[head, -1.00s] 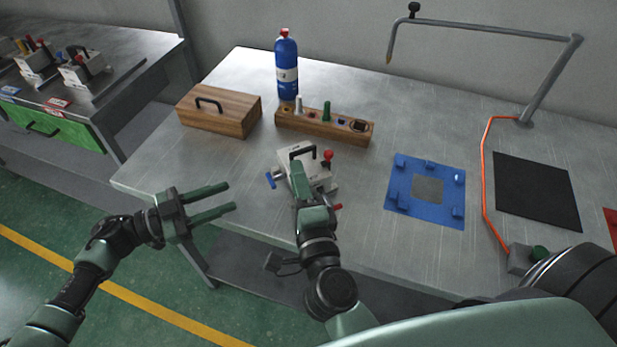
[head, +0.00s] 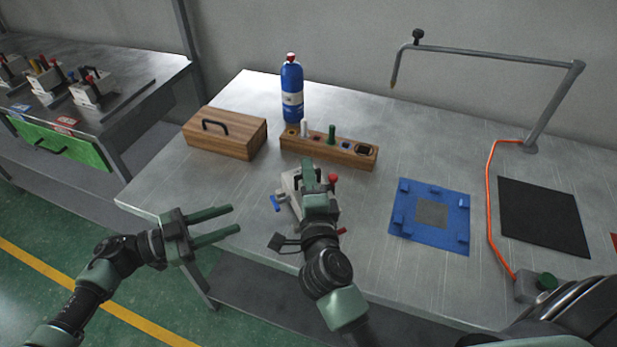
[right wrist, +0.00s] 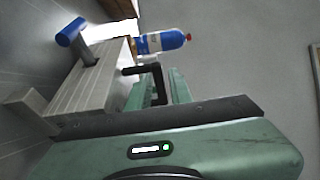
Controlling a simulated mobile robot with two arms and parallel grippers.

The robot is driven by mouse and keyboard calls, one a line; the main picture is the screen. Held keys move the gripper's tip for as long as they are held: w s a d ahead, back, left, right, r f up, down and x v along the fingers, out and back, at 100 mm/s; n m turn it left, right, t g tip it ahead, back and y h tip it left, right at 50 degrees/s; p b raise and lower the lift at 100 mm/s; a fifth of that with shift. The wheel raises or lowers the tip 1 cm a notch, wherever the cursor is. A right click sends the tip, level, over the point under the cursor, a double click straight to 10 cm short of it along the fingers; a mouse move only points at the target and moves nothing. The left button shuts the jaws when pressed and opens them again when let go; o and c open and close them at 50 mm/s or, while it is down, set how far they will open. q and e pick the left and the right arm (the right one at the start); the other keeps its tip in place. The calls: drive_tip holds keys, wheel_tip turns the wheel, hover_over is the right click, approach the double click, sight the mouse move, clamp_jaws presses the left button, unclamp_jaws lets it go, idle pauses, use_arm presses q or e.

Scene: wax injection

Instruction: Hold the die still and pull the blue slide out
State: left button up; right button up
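The die (head: 289,184) is a light grey block on the near part of the metal table. Its blue slide handle (head: 276,203) sticks out at its left side. In the right wrist view, the die (right wrist: 92,84) shows with the blue T-shaped handle (right wrist: 71,32) and a black carry handle (right wrist: 141,69). My right gripper (head: 309,170) is over the die and hides much of it. In the right wrist view its green fingers lie at the black handle; their grip on it is unclear. My left gripper (head: 236,219) is open and empty, left of the die at the table's front edge.
Behind the die stand a wooden holder (head: 340,153), a wooden box (head: 236,140) and a blue bottle (head: 292,96). A blue fixture plate (head: 408,225) and a black mat (head: 543,215) lie to the right. A red knob (head: 333,178) rises beside the die.

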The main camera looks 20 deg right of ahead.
sight(284, 200)
clamp_jaws()
idle(1.3)
use_arm(q)
drive_tip(key=o, duration=0.4)
drive_tip(key=shift+a, duration=0.1)
drive_tip(key=o, duration=0.4)
drive_tip(key=shift+a+n, duration=0.3)
drive_tip(key=shift+a, duration=0.1)
drive_tip(key=shift+c, duration=0.2)
drive_tip(key=shift+s+a+n, duration=0.1)
drive_tip(key=shift+a+n, duration=0.55)
drive_tip(key=shift+n, duration=0.05)
drive_tip(key=d, duration=1.2)
drive_tip(key=shift+w, duration=0.35)
use_arm(e)
drive_tip(key=shift+f, duration=0.1)
